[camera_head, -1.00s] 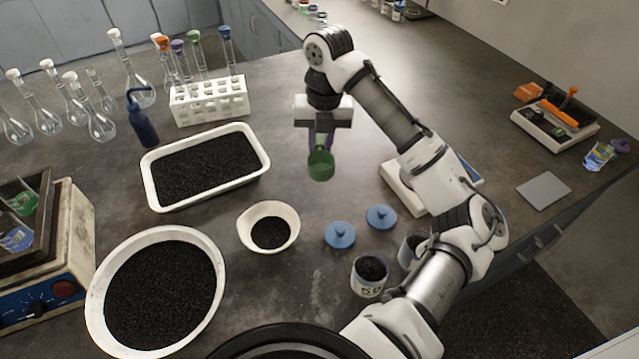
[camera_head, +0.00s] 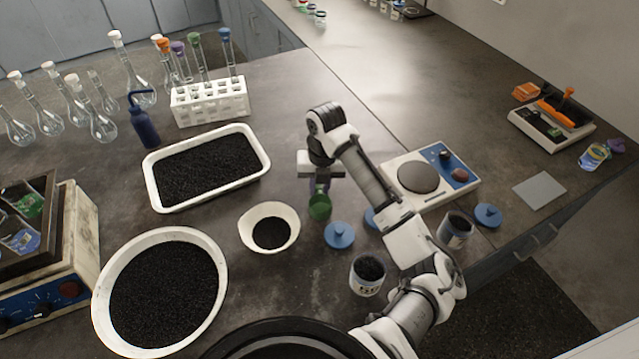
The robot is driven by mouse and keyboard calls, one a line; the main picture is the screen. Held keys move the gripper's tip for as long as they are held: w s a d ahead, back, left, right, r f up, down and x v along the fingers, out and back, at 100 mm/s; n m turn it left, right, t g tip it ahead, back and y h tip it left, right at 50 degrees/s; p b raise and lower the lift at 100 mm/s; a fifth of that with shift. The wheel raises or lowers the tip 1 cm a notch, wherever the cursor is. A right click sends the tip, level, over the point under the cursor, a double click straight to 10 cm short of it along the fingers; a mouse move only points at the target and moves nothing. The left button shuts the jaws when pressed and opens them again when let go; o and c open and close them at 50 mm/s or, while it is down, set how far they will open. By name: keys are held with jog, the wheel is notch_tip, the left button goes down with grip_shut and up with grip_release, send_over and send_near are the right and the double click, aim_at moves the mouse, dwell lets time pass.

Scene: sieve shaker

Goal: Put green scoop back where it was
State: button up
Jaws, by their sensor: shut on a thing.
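The green scoop (camera_head: 320,206) is in the middle of the head view, cup end down, with its upper part between the fingers of my gripper (camera_head: 321,187). My gripper points down and is shut on the scoop. The scoop is over bare bench, right of the small cream bowl (camera_head: 249,230) of black grains and just above and left of a blue lid (camera_head: 339,236). I cannot tell whether the scoop touches the bench.
A white tray (camera_head: 152,182) and a large white bowl (camera_head: 104,322) hold black grains. Open jars (camera_head: 367,277) (camera_head: 456,232) stand on the right. A hotplate (camera_head: 465,188) is behind my arm. A tube rack (camera_head: 209,103) stands at the back. Bench behind my gripper is clear.

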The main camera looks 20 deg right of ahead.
jog(key=o, duration=0.9)
jog(key=r+b, duration=0.1)
jog(key=r, duration=0.7)
jog(key=r+b, duration=0.1)
jog(key=r, duration=0.3)
jog(key=shift+d+b, duration=0.3)
jog(key=shift+d, duration=0.1)
